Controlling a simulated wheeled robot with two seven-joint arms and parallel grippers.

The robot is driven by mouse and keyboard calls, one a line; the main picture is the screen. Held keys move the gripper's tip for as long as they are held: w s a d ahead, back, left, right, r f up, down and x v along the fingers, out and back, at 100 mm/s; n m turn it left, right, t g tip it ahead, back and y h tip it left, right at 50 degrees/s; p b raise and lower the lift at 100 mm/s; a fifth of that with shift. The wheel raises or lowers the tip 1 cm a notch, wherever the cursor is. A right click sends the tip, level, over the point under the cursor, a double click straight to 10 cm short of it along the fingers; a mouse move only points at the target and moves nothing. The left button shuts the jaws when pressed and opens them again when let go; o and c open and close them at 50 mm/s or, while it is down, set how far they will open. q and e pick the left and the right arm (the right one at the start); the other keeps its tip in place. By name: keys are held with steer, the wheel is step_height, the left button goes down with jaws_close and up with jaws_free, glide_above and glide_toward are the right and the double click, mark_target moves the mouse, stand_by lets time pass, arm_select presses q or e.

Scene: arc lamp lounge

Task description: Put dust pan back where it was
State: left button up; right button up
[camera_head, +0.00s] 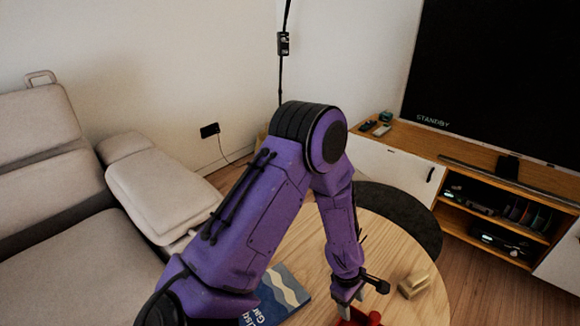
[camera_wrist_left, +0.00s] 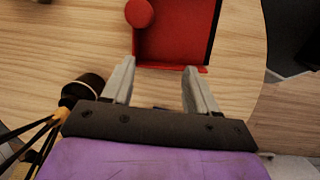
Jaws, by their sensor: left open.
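The red dust pan (camera_wrist_left: 176,42) lies on the round wooden table (camera_wrist_left: 70,50). In the left wrist view it is beyond my fingertips, with its front lip near the gap between them and a round red knob at its left. In the head view only a small red part of the dust pan (camera_head: 362,317) shows at the bottom edge, partly hidden by my gripper. My left gripper (camera_wrist_left: 160,78) is open, its two grey fingers apart with nothing between them. In the head view the left gripper (camera_head: 347,300) is just above the dust pan. My right gripper is out of view.
A blue book (camera_head: 285,295) lies on the table left of my left gripper. A small tan block-like object (camera_head: 413,284) lies to its right. A grey sofa (camera_head: 155,190) stands at the left. A wooden TV cabinet (camera_head: 480,180) stands at the right.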

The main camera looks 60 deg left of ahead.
arm_select(q)
steer(key=s+f+m+y, duration=0.1)
steer(key=s+f, duration=0.1)
steer(key=s, duration=0.1)
steer(key=s+a+f+m+y, duration=0.1)
steer(key=s+f+m, duration=0.1)
steer(key=s+f, duration=0.1)
steer(key=s+a+f+m+y, duration=0.1)
steer(key=s+f+m, duration=0.1)
steer(key=s, duration=0.1)
steer(key=shift+s+a+f, duration=0.15)
steer(key=shift+s+a, duration=0.05)
steer(key=shift+s, duration=0.1)
steer(key=s+m, duration=0.1)
steer(key=s+f+m+y, duration=0.1)
steer(key=s, duration=0.2)
steer(key=shift+s+a+f+m+y, duration=0.15)
steer(key=shift+a+f+m+y, duration=0.05)
steer(key=shift+a+m+y, duration=0.2)
steer(key=s+m, duration=0.2)
steer(key=s, duration=0.1)
steer(key=s+m+t, duration=0.1)
steer(key=s+m, duration=0.2)
steer(key=shift+s+d+t+y, duration=0.1)
steer(key=shift+s+t+y, duration=0.2)
steer(key=shift+s+y, duration=0.1)
steer(key=shift+s+r+m, duration=0.15)
steer(key=shift+s+m, duration=0.1)
steer(key=shift+m, duration=0.15)
